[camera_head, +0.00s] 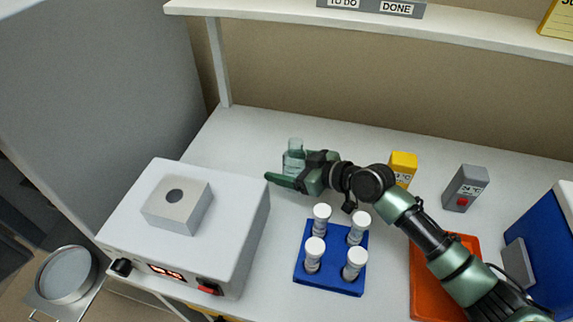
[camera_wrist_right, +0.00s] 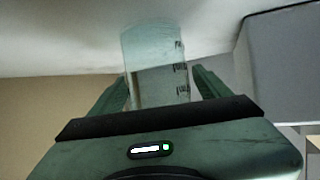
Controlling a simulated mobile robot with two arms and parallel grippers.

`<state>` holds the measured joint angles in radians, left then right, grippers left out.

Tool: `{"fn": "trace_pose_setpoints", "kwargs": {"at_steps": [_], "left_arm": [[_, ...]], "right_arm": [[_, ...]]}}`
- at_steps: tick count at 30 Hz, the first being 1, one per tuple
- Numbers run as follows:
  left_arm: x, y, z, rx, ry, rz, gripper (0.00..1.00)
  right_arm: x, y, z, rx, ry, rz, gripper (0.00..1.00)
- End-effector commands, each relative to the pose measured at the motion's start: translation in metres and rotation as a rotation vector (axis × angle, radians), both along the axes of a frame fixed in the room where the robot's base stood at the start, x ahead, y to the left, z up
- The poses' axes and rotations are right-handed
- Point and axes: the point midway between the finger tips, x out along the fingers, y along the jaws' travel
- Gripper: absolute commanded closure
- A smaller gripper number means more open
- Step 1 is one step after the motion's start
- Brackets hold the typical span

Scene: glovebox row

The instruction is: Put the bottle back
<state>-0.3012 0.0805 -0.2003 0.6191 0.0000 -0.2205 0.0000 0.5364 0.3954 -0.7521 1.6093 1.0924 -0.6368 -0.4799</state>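The bottle (camera_head: 293,158) is clear, pale teal glass and stands upright on the bench behind the white heater box. In the right wrist view, the bottle (camera_wrist_right: 157,65) is between the two fingers, with dark graduation marks on its side. My right gripper (camera_head: 291,176) reaches in from the right at bottle height. In the wrist view, the right gripper (camera_wrist_right: 162,88) shows its fingers on either side of the bottle, with a narrow gap at the right finger, so it looks open around it. My left gripper is not in view.
The white heater box (camera_head: 222,193) stands at front left. A blue rack (camera_head: 330,282) holds several white-capped vials. A yellow box (camera_head: 403,165), a grey timer (camera_head: 465,188), an orange tray (camera_head: 424,285) and a blue container (camera_head: 545,245) stand to the right. A shelf (camera_head: 270,12) runs overhead.

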Motion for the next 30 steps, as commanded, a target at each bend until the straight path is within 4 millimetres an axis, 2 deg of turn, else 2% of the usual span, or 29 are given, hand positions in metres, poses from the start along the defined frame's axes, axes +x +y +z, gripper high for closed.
{"fn": "trace_pose_setpoints", "kwargs": {"at_steps": [9, 14, 19, 24, 30], "left_arm": [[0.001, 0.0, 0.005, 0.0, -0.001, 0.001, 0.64], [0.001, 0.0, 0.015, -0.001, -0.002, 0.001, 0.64], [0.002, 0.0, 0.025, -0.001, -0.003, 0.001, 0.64], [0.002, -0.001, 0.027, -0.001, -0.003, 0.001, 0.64], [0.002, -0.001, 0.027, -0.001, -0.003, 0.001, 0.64]], "right_arm": [[0.0, -0.001, 0.005, -0.001, 0.0, -0.001, 0.23], [-0.013, -0.021, 0.015, -0.003, 0.001, -0.002, 0.23], [-0.032, -0.051, 0.029, -0.004, 0.001, -0.001, 0.23], [-0.048, -0.076, 0.04, -0.002, 0.0, -0.001, 0.23], [-0.059, -0.091, 0.047, 0.0, 0.0, -0.001, 0.23]]}}
